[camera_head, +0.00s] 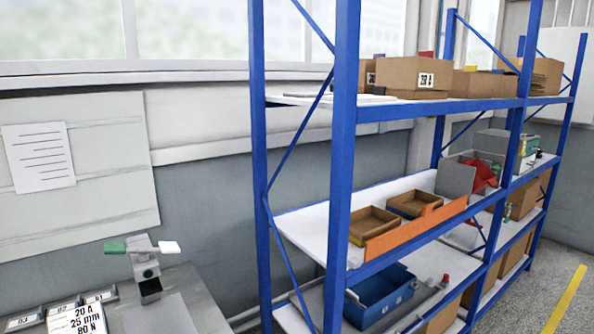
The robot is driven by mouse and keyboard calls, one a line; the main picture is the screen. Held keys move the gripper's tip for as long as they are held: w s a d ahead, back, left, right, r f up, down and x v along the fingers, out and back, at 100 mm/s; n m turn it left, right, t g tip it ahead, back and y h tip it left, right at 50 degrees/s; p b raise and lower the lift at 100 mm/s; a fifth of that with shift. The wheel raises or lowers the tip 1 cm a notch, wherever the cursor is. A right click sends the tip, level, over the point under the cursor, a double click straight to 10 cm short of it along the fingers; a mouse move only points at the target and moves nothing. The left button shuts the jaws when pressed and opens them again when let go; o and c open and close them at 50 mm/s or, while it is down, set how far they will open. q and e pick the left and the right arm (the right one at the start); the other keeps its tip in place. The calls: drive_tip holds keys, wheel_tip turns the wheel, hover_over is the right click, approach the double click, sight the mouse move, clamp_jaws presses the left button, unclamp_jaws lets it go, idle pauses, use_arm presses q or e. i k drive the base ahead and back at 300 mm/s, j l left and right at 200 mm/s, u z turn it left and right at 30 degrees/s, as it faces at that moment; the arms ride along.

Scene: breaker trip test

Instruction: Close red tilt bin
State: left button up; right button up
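A small red object (484,176) shows on the middle shelf of the blue rack, partly inside or behind a grey open box (455,179). It is far off and small, and I cannot tell whether it is the red tilt bin or whether it is open. No other clearly red bin shows. Neither of my grippers is in view.
A blue-framed rack (342,160) fills the middle and right. It holds cardboard boxes (412,74), brown trays (414,204) behind an orange strip (415,230), and a blue bin (379,298). A bench device (146,272) stands at lower left. Floor (530,290) shows at right.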

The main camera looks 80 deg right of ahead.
sight(484, 176)
drive_tip(key=k+l+z, duration=0.15)
drive_tip(key=z, duration=0.2)
drive_tip(key=k+l+z, duration=0.45)
drive_tip(key=z, duration=0.25)
